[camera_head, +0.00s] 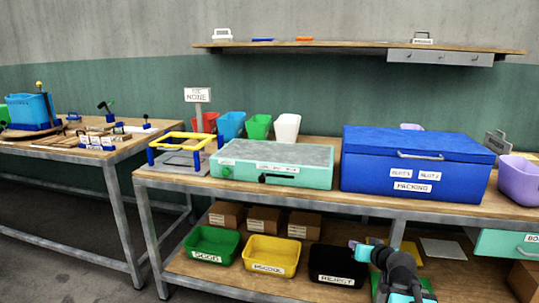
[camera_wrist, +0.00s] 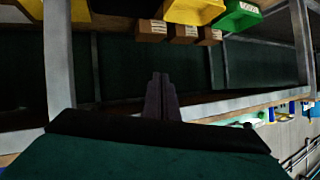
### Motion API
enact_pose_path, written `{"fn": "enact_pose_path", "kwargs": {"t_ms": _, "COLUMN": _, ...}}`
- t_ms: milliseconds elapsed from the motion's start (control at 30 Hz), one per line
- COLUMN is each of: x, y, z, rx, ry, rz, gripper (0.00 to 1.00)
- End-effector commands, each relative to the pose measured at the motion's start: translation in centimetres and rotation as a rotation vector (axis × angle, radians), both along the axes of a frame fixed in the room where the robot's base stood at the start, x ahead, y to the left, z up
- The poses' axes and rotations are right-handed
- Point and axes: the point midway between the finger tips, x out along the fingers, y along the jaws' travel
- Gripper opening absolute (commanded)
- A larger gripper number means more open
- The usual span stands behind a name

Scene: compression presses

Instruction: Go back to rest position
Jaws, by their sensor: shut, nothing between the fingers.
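My gripper (camera_wrist: 161,98) shows in the wrist view as two dark fingers side by side, shut, with nothing seen between them. The wrist view is rotated, with the yellow bin (camera_wrist: 195,10) and green bin (camera_wrist: 238,16) at its top edge, clear of the fingers. In the head view, part of my dark and turquoise arm is at the lower right, in front of the lower shelf near the black REJECT bin (camera_head: 336,262). The fingers cannot be made out there.
The workbench (camera_head: 345,203) carries a mint-green press box (camera_head: 225,172), a blue PACKING chest (camera_head: 365,165) and several coloured cups. Green (camera_head: 212,244) and yellow (camera_head: 271,255) bins stand on the lower shelf (camera_head: 205,284). A second table (camera_head: 110,155) is at left. The floor between them is bare.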

Motion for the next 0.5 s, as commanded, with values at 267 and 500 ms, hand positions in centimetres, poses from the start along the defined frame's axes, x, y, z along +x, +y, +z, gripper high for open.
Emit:
{"fn": "enact_pose_path", "kwargs": {"t_ms": 267, "x": -2.0, "y": 4.6, "z": -5.9, "rx": 0.01, "ry": 0.171, "rz": 0.071, "gripper": 0.0}}
{"fn": "enact_pose_path", "kwargs": {"t_ms": 500, "x": -5.1, "y": 8.3, "z": -11.1, "rx": 0.011, "ry": 0.323, "rz": 0.13, "gripper": 0.0}}
